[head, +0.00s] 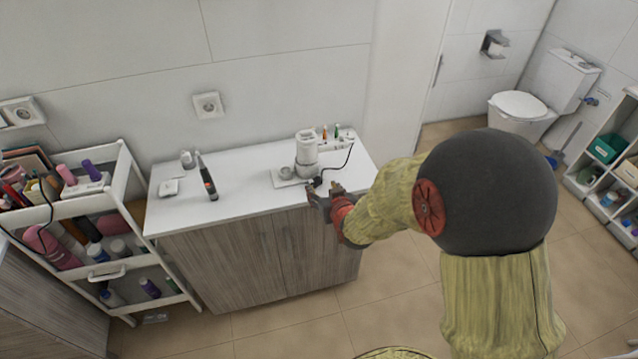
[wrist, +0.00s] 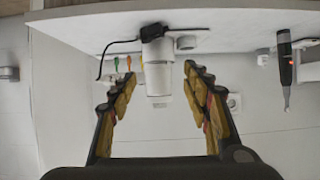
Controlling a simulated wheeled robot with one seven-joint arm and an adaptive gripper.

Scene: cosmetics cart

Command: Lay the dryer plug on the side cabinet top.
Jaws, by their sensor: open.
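A black plug (head: 316,182) lies on the white side cabinet top (head: 243,183) near its front edge, in front of a white cylindrical appliance. Its thin black cord runs to the right and back over the top. In the wrist view, which looks upside down, the plug (wrist: 152,32) shows above the white cylinder, with the cord (wrist: 117,45) trailing left. My gripper (head: 326,198) is at the cabinet's front edge, just beside the plug.
The white appliance (head: 306,155) stands behind the plug. A dark brush-like tool (head: 207,180) and small white items lie to the left. Small bottles (head: 337,131) stand at the back right. A loaded white cart (head: 122,180) is at the left.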

